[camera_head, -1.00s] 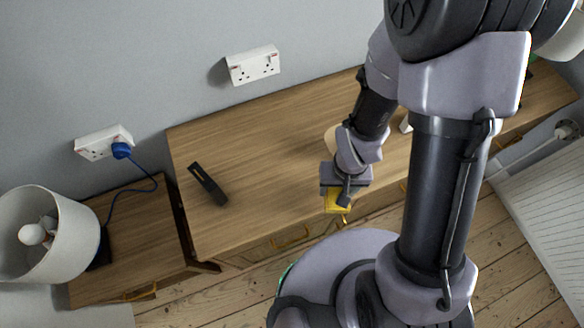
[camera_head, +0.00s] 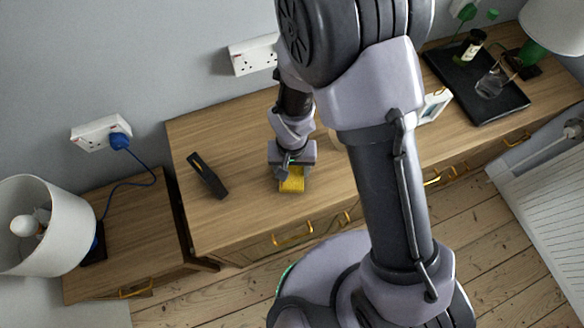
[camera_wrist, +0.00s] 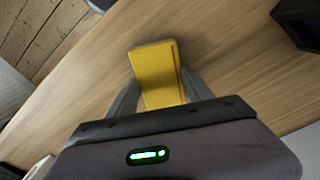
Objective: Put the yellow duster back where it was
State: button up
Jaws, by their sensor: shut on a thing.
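The yellow duster (camera_head: 292,184) is a small yellow block-like piece at the end of my arm, over the wooden dresser top (camera_head: 240,215). My gripper (camera_head: 291,172) is shut on it. In the wrist view the duster (camera_wrist: 157,72) sticks out between the two grey fingers of my gripper (camera_wrist: 160,98), with wood grain behind it. I cannot tell whether its underside touches the wood.
A black remote-like object (camera_head: 207,176) lies left of my gripper. A black tray (camera_head: 478,85) with a bottle and a glass jug stands at the right, near a white frame (camera_head: 433,106). The wood between the black object and my gripper is clear.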

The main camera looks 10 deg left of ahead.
jog(key=o, duration=1.3)
notch_tip(320, 180, up, 12)
jog(key=p, duration=0.5)
notch_tip(320, 180, up, 15)
jog(key=m+t+y, duration=0.1)
jog(key=m+t, duration=0.1)
jog(key=m, duration=0.1)
send_over(292, 172)
jog(key=w+d, duration=0.1)
jog(key=d, duration=0.7)
jog(key=s+d+r+m+t, duration=0.1)
jog(key=s+d+r, duration=0.1)
jog(key=r, duration=0.1)
jog(key=s+d+r+m+t, duration=0.1)
jog(key=s+d+r, duration=0.2)
jog(key=r, duration=0.1)
jog(key=s+d+r+m+t+y, duration=0.1)
jog(key=s+d+r, duration=0.2)
jog(key=shift+s+d+r+t, duration=0.1)
jog(key=shift+d+r+t, duration=0.05)
jog(key=shift+r+t, duration=0.25)
